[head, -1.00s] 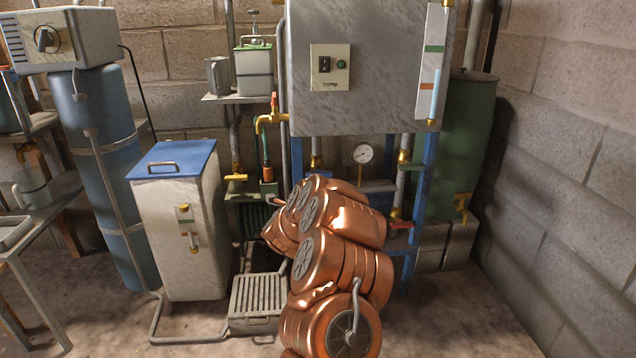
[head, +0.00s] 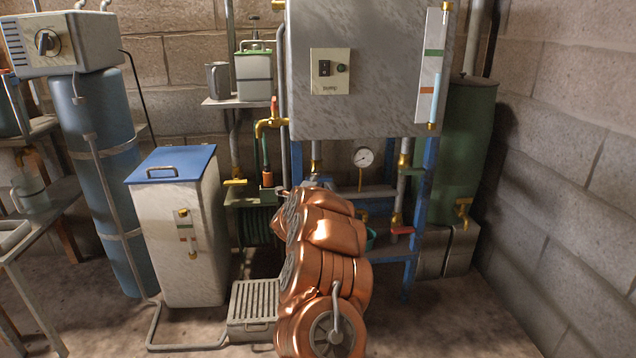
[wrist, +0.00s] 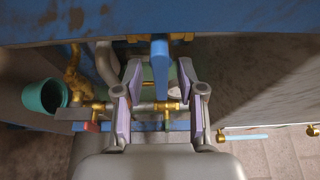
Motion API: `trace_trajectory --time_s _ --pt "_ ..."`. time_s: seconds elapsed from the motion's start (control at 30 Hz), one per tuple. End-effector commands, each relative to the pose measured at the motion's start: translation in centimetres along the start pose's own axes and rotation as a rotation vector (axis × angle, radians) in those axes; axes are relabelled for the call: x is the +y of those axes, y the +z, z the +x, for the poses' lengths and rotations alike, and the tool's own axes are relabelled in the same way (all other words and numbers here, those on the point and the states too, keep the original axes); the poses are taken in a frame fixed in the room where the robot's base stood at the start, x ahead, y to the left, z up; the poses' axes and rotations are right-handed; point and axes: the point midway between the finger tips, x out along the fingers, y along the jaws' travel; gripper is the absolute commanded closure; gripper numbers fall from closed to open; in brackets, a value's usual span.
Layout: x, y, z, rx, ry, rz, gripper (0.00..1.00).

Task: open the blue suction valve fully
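My gripper (wrist: 160,82) is open in the wrist view, its two pale-padded fingers wide apart. A bright blue bar (wrist: 160,66) shows between the fingertips, with no visible contact. It looks like the blue valve's lever, beside a brass fitting (wrist: 181,37). Whether it is fully open or shut I cannot tell. In the head view my copper-coloured arm covers the pipework left of the stand's right leg, and my gripper is hidden.
A red valve handle (head: 402,230) sits low on the pipe near the blue stand leg. A teal bucket (wrist: 45,96) and brass tap (wrist: 74,72) are left of my gripper. A blue beam (wrist: 70,22) crosses above. The gauge (head: 363,157) hangs under the grey tank (head: 385,90).

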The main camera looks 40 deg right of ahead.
Motion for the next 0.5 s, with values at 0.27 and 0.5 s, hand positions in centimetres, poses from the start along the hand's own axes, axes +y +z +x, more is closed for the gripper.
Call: trace_trajectory --time_s 0.27,0.5 --pt "-0.05 -0.02 0.00 0.000 -0.001 0.001 0.71" --pt "-0.06 -0.02 -0.01 0.001 -0.001 0.001 0.96"
